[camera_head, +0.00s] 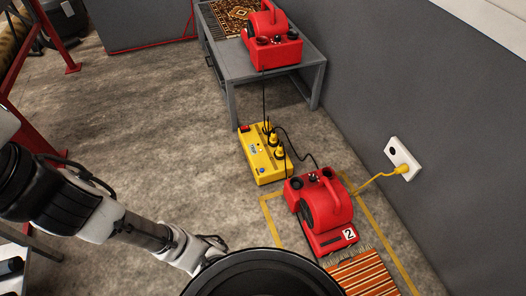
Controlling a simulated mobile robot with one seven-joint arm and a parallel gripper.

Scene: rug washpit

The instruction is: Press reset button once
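A yellow power box (257,166) lies on the concrete floor in the middle of the head view. A red switch or button (244,128) sits at its far left end, and a small blue mark shows on its top. I cannot tell for certain which part is the reset button. My arm comes in from the left and runs toward the bottom middle, nearer than the box. Its end passes behind a large black round shape, so my gripper does not show.
A red blower (322,209) marked 2 stands right of the box, by a striped rug (366,276). Another red blower (270,42) is on a grey table (320,60). A yellow cord runs to a white wall outlet (403,158). Floor left of the box is clear.

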